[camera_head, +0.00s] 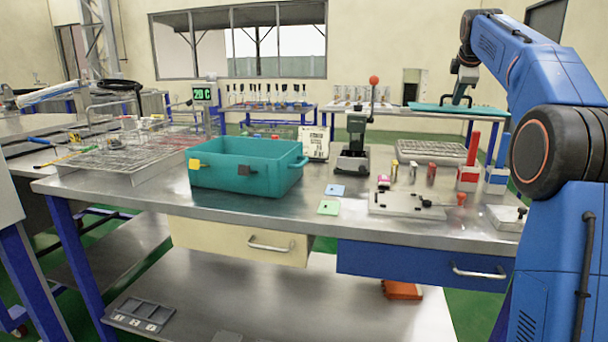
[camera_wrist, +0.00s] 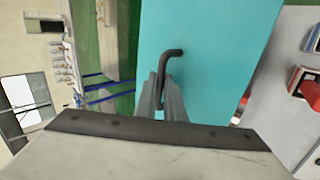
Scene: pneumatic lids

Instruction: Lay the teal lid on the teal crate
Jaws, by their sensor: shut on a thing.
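The teal crate (camera_head: 238,183) stands open on the steel workbench, left of centre, with yellow and dark clips on its front and a handle at its right end. The flat teal lid (camera_head: 452,112) hangs level from my gripper (camera_head: 458,97) at the upper right, above and behind the bench's right part, well apart from the crate. In the wrist view the lid (camera_wrist: 225,60) fills the middle, and my gripper (camera_wrist: 165,98) is shut on its dark bent handle (camera_wrist: 172,53). The far part of the lid is cut off in the wrist view.
On the steel workbench (camera_head: 290,210), a lever press (camera_head: 354,150) with a red knob stands right of the crate. Right of it are a wire rack (camera_head: 432,151), small bottles, red and blue blocks, and a metal fixture (camera_head: 405,204). A wire grid (camera_head: 100,160) lies left.

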